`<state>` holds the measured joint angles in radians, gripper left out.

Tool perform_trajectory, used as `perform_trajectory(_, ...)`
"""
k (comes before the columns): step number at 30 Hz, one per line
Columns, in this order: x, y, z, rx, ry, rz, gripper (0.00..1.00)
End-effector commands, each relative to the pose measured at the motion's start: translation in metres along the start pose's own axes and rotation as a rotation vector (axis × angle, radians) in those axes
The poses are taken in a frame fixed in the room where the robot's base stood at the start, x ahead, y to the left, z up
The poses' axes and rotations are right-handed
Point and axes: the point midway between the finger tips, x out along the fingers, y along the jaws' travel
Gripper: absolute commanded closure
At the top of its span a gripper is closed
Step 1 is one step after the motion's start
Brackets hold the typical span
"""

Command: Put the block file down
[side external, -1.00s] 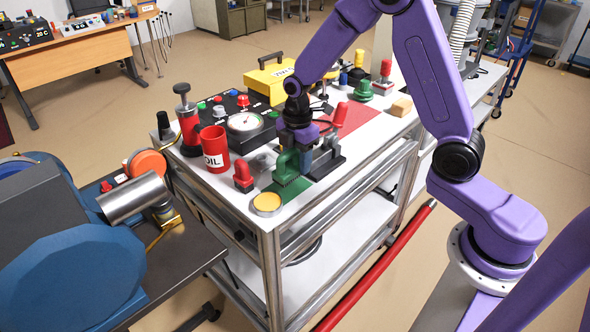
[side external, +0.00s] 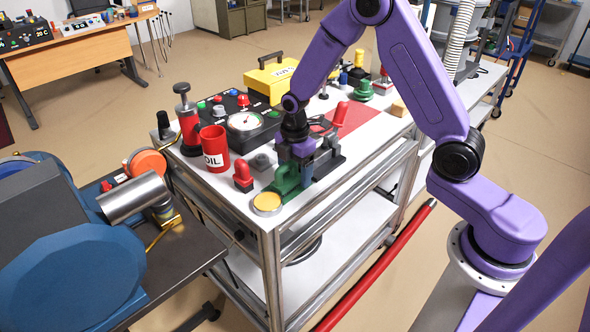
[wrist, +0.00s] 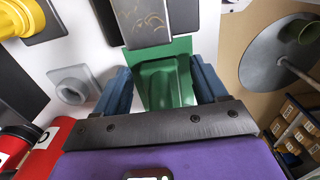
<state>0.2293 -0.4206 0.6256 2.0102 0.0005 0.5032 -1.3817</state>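The block file, a green block with a raised handle-like shape (side external: 287,180), is at the near corner of the white cart top. It stands over a small green patch that it mostly covers. My gripper (side external: 296,166) is right above and around it. In the wrist view the block file (wrist: 164,82) lies between the two blue fingers of my gripper (wrist: 163,88), which appear to press its sides. It looks level and at or very near the surface; its underside is hidden, so contact cannot be told for sure.
A grey clamp-like tool (side external: 330,157) stands close on the right. A red knob piece (side external: 243,177), a yellow-topped tin (side external: 267,203), a grey fitting (side external: 262,161) and the red OIL cup (side external: 215,150) are close on the left. The cart edge (side external: 315,208) is near in front.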

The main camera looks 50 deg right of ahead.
Motion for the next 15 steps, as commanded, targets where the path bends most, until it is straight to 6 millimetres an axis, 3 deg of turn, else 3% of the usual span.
perform_trajectory(8, -0.002, 0.000, 0.000, 0.000, 0.000, 0.000, 0.28)
perform_trajectory(15, -0.029, 0.001, 0.000, 0.000, 0.001, 0.005, 0.28)
